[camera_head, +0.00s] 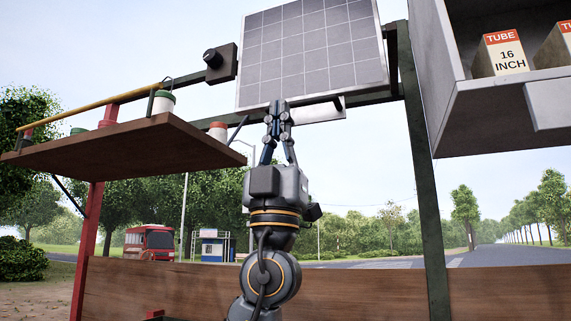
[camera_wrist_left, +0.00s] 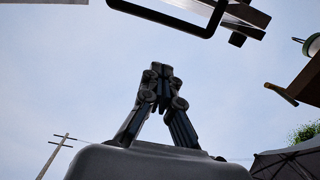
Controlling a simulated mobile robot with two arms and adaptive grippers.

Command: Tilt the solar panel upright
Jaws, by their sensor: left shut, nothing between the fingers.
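The solar panel (camera_head: 310,50) is a grey gridded sheet in a light frame, high in the middle of the head view. Its face is toward me and it looks nearly upright, slightly rotated in the picture. My left gripper (camera_head: 278,104) points up at the panel's lower edge, with its fingertips overlapping that edge in the picture; I cannot tell whether they touch it. In the left wrist view the left gripper (camera_wrist_left: 161,70) is shut and empty against the sky, and a dark frame edge (camera_wrist_left: 165,20) shows above it. My right gripper is not in view.
A dark green post (camera_head: 420,170) stands right of the panel. A grey shelf (camera_head: 480,125) with tube boxes (camera_head: 500,53) is at upper right. A wooden shelf (camera_head: 120,150) with small jars (camera_head: 163,101) is at left. A black knob box (camera_head: 221,63) sits beside the panel.

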